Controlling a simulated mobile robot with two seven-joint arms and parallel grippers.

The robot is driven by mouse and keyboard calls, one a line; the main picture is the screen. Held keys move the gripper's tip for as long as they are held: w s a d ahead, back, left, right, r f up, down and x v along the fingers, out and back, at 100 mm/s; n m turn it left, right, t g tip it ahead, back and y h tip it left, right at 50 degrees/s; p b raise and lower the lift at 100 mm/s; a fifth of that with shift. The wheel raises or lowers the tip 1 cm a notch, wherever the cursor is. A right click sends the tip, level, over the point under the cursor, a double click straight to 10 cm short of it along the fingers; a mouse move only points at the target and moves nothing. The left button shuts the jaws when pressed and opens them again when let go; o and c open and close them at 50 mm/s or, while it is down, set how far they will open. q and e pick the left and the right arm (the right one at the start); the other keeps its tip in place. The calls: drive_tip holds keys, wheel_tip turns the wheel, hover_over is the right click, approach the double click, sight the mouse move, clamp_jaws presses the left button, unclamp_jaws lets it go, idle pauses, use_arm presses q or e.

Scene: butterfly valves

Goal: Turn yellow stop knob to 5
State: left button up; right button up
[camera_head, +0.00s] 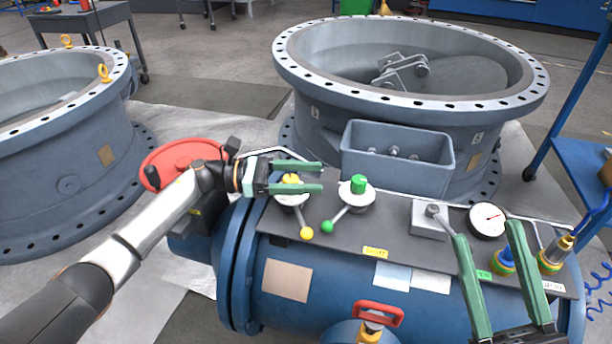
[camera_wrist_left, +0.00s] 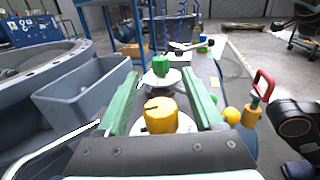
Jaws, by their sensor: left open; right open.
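The yellow stop knob (camera_head: 291,180) sits on a round white dial on the dark panel of the blue valve body. A lever with a yellow ball (camera_head: 306,232) points down from this dial. My left gripper (camera_head: 322,178) is open, with one green finger on each side of the yellow knob. In the left wrist view the yellow knob (camera_wrist_left: 160,116) stands between the two fingers, with a gap visible around it. The dial's numbers are too small to read. My right gripper (camera_head: 487,230) is open and empty over the right part of the panel.
A green knob (camera_head: 358,184) on a second dial with a green-ball lever stands right of the yellow one. A pressure gauge (camera_head: 487,220) and brass fittings (camera_head: 556,250) are further right. A grey open box (camera_head: 396,160) is behind the panel. A red handwheel (camera_head: 180,160) lies left.

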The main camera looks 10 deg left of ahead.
use_arm(q)
wheel_tip(320, 180, up, 3)
drive_tip(key=shift+f+p, duration=0.15)
drive_tip(key=shift+p, duration=0.35)
drive_tip(key=s+d+r+p, duration=0.3)
drive_tip(key=s+r+p, duration=0.2)
drive_tip(key=s+r, duration=0.4)
drive_tip(key=shift+s+p, duration=0.4)
drive_tip(key=shift+s, duration=1.9)
use_arm(e)
wheel_tip(320, 180, up, 8)
drive_tip(key=d, duration=0.1)
drive_tip(key=shift+s+r+t, duration=0.25)
drive_tip(key=shift+t, duration=0.05)
use_arm(q)
drive_tip(key=shift+d, duration=0.15)
use_arm(e)
drive_tip(key=shift+f, duration=0.15)
